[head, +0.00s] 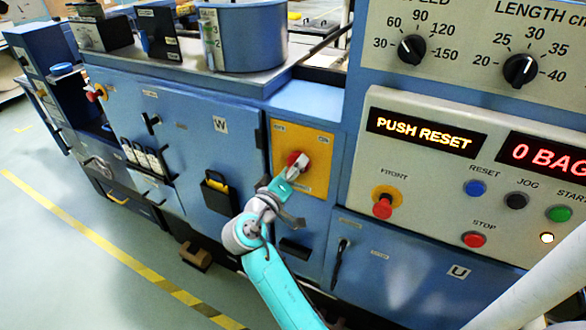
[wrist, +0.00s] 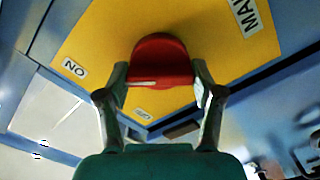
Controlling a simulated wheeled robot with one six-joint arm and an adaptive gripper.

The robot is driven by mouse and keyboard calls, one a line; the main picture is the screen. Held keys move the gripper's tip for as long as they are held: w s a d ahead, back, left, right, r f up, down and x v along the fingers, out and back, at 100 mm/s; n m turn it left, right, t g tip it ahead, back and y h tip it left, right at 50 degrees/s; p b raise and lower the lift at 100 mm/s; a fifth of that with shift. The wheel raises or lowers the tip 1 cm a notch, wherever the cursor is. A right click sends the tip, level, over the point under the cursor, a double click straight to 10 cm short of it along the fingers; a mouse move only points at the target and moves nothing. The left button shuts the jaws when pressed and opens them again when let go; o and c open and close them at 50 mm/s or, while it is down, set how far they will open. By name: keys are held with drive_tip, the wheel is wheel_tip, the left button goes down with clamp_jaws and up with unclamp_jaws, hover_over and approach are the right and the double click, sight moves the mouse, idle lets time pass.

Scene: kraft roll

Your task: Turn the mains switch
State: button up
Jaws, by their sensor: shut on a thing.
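The mains switch has a red knob (wrist: 160,62) on a yellow plate (wrist: 95,40) on the blue machine front. In the head view the yellow plate (head: 318,178) is at the middle, with the red knob (head: 293,158) partly hidden by my gripper (head: 297,166). In the wrist view my gripper (wrist: 160,90) has one finger on each side of the knob and is shut on it. The plate carries an ON label (wrist: 75,67), a MAIN label (wrist: 245,15) and a smaller label (wrist: 142,114).
A control panel (head: 490,245) stands to the right, with a lit PUSH RESET display (head: 424,132), a red FRONT button (head: 383,206) and several other buttons. A blue drum (head: 243,38) stands on the machine top. A black pocket (head: 217,196) is left of my arm.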

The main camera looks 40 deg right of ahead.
drive_tip(key=shift+d+m, duration=0.1)
drive_tip(key=shift+m, duration=0.5)
drive_tip(key=o, duration=1.1)
drive_tip(key=shift+o, duration=0.2)
drive_tip(key=v, duration=1.2)
